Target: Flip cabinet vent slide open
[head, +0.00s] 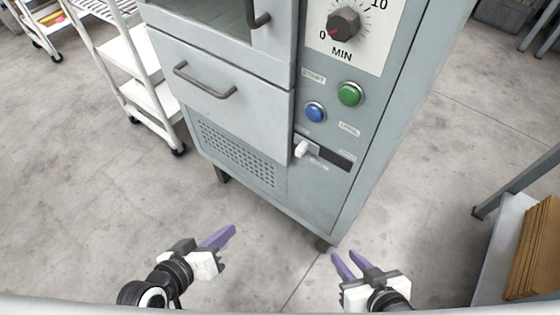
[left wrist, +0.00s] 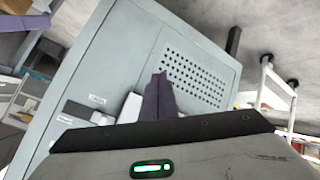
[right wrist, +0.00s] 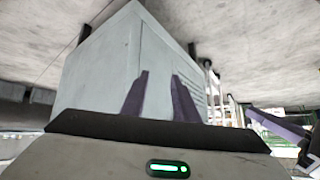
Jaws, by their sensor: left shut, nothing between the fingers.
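The vent slide on the grey cabinet (head: 358,190) has a white knob (head: 302,149) at the left end of a dark slot (head: 333,158). In the left wrist view, a white block (left wrist: 131,107) that looks like this knob shows just left of my fingers, partly hidden. My left gripper (head: 232,230) is shut and empty, below and left of the knob in the head view, apart from it. My right gripper (head: 345,256) is open and empty, low in front of the cabinet's right side. Its two fingers stand apart in the right wrist view (right wrist: 160,85).
Above the slot are a blue button (head: 316,112), a green button (head: 350,94) and a timer dial (head: 343,23). A drawer handle (head: 205,84) sticks out above the perforated panel (head: 236,155). A white cart (head: 150,100) stands left, and a shelf with boards (head: 535,250) right.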

